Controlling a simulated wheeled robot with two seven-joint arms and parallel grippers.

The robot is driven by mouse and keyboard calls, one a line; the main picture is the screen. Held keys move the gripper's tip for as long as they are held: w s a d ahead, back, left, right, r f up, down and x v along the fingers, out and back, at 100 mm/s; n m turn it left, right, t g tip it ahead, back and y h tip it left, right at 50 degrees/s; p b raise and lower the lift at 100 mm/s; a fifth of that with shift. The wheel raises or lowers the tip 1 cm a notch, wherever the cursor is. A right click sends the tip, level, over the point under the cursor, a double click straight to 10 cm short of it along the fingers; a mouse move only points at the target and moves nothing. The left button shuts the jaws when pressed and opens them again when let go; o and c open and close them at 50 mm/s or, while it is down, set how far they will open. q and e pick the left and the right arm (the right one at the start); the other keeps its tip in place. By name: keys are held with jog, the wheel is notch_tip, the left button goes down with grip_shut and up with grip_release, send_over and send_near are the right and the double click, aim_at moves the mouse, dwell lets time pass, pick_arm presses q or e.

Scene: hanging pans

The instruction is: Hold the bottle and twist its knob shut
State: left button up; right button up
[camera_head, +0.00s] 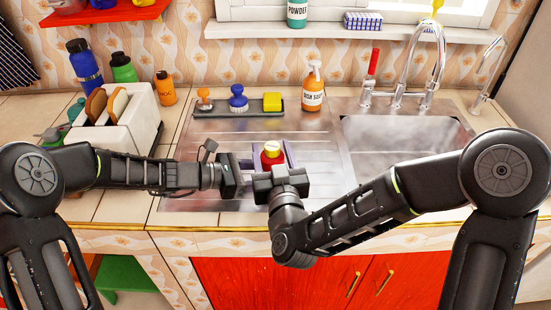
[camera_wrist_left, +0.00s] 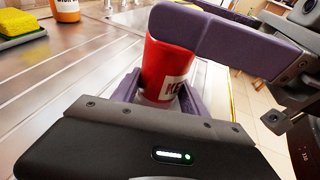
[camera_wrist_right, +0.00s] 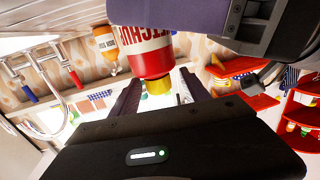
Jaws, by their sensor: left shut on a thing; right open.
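The bottle (camera_head: 272,158) is red and stands upright over the drainboard, with a yellow knob (camera_head: 271,147) on top. In the left wrist view the red bottle (camera_wrist_left: 166,66) stands between the purple fingers of my left gripper (camera_wrist_left: 158,88), which is shut on it. In the right wrist view the bottle (camera_wrist_right: 152,58) appears upside down, with ketchup lettering and the yellow knob (camera_wrist_right: 158,87). My right gripper (camera_wrist_right: 160,80) is open, its fingers on either side of the knob with visible gaps. Whether the bottle's base touches the drainboard is hidden.
A sink basin (camera_head: 405,140) with a faucet (camera_head: 425,60) is to the right. Behind stand an orange soap bottle (camera_head: 312,88) and a dark tray (camera_head: 208,113) with brushes and a yellow sponge (camera_head: 272,101). A toaster (camera_head: 122,130) is at left. The drainboard's right part is clear.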

aim_at(274, 152)
jog(key=shift+s+d+r, duration=0.15)
jog(key=shift+s+r, duration=0.15)
jog(key=shift+s, duration=0.15)
jog(key=shift+s+f, duration=0.15)
jog(key=shift+s, duration=0.5)
jog(key=shift+s+d, duration=0.3)
jog(key=shift+s, duration=0.2)
jog(key=shift+w, duration=0.1)
